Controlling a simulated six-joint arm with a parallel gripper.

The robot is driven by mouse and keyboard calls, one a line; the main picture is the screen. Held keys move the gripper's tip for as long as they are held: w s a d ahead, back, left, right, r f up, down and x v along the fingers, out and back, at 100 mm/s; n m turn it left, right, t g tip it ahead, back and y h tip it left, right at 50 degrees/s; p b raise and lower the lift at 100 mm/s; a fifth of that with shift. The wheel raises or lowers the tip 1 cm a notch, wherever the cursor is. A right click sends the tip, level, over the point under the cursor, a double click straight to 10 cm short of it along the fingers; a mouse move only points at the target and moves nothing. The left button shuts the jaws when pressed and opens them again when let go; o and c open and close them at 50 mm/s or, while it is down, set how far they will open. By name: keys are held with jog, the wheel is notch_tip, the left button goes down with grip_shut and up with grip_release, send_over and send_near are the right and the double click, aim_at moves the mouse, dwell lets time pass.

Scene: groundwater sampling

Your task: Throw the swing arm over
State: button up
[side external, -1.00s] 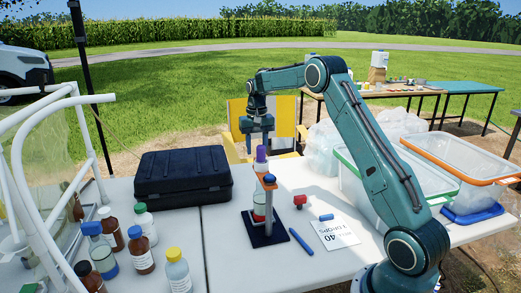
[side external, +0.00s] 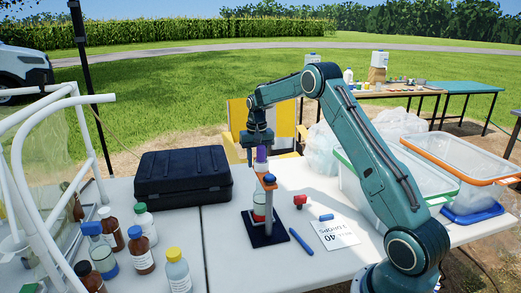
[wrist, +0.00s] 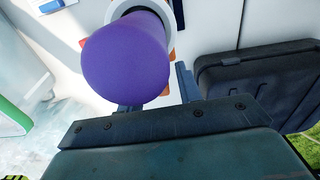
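A small stand rises from a black base plate (side external: 265,236) on the white table. An orange-brown part with a blue top (side external: 269,180) sits partway up it. A white and red piece (side external: 259,207) is lower down. A purple rounded piece (side external: 261,155) tops the stand, and it looms large in the wrist view (wrist: 125,57). Which part is the swing arm is unclear. My gripper (side external: 259,144) is at the purple piece, close to its top. In the wrist view, my gripper's fingers (wrist: 158,95) are apart, one partly behind the purple piece. Contact cannot be told.
A black case (side external: 182,174) lies left of the stand; it also shows in the wrist view (wrist: 258,75). Several bottles (side external: 142,255) stand at the front left. A blue marker (side external: 301,241), a printed card (side external: 336,235) and a red piece (side external: 300,200) lie right. Clear bins (side external: 450,165) are farther right.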

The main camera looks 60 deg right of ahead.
grip_shut()
jog(key=shift+w+a, duration=0.1)
jog(key=shift+a, duration=0.05)
jog(key=w+a+n, duration=0.3)
jog(key=a+n, duration=0.2)
jog(key=a, duration=0.1)
jog(key=shift+w+n, duration=0.2)
jog(key=shift+n, duration=0.1)
jog(key=shift+a, duration=0.1)
jog(key=a+n, duration=0.5)
jog(key=a, duration=0.2)
jog(key=shift+n, duration=0.4)
dwell(0.3)
jog(key=shift+a, duration=0.2)
